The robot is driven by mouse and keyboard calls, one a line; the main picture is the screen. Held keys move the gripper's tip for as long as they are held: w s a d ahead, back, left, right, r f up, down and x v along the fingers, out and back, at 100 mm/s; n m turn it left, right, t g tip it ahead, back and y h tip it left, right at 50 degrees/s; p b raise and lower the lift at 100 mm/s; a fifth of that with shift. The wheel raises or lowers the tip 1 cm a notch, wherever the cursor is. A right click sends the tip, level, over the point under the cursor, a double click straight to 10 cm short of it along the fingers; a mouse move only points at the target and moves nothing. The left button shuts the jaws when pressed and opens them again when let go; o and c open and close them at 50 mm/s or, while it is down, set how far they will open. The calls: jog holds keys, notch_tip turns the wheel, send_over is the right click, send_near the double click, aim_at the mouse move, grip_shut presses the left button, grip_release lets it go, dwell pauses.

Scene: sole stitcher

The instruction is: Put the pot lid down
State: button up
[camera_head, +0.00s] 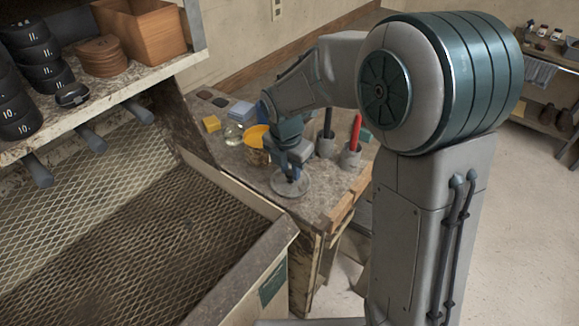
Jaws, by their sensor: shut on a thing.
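The pot lid (291,191) is a round, pale grey disc low over the small worktop (322,198), near its front edge. My gripper (291,178) points down at the lid's middle and is shut on it from above; the fingertips and the lid's knob are small and dark. I cannot tell whether the lid's rim touches the worktop. A pot with a yellow-orange inside (255,136) stands uncovered just behind and left of my gripper, partly hidden by my arm.
Two grey cups (350,156) stand right of my gripper, one with a red-handled tool (356,132). A glass jar (233,133), a yellow block (212,123) and a blue-grey box (242,111) stand at the back left. A mesh-lined bin (150,240) lies left.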

aim_at(287, 183)
jog(key=shift+f, duration=0.15)
jog(key=o, duration=1)
notch_tip(287, 183, up, 12)
jog(key=s, duration=0.1)
jog(key=shift+s+d+f+m+t+y, duration=0.15)
jog(key=shift+s+d+f+m+t, duration=0.3)
jog(key=shift+s+d+m, duration=3.25)
jog(key=shift+s+d+f+m+t+y, duration=0.15)
jog(key=shift+s+d+f+m, duration=0.55)
jog(key=shift+s+m, duration=3.35)
jog(key=shift+s+d+f+m+t+y, duration=0.1)
jog(key=shift+s+d+f+m+t, duration=0.3)
jog(key=shift+s+d+m, duration=3.8)
